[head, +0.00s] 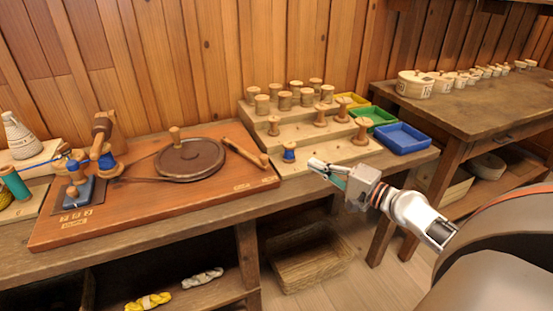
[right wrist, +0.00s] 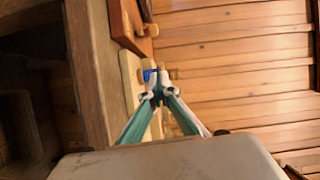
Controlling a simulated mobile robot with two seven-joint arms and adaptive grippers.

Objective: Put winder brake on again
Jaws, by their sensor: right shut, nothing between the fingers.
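The winder is a reddish-brown board (head: 150,198) with a dark round wheel (head: 190,158) that has an upright wooden knob. A wooden lever (head: 245,152), which looks like the brake, lies slanted at the wheel's right; I cannot tell whether it touches the rim. At the board's left are a wooden post with a blue-wound spool (head: 107,160) and a blue-topped block (head: 79,192) by a number counter. My right gripper (head: 315,164) is shut and empty, right of the lever and beside a small blue-wound spool (head: 289,152). In the right wrist view its fingertips (right wrist: 158,88) meet near that spool. My left gripper is out of view.
A stepped wooden rack (head: 305,125) with several bare spools stands behind my right gripper. Yellow, green and blue trays (head: 403,138) sit to its right. A side table (head: 465,105) carries several round pots. A basket (head: 308,262) stands below the bench.

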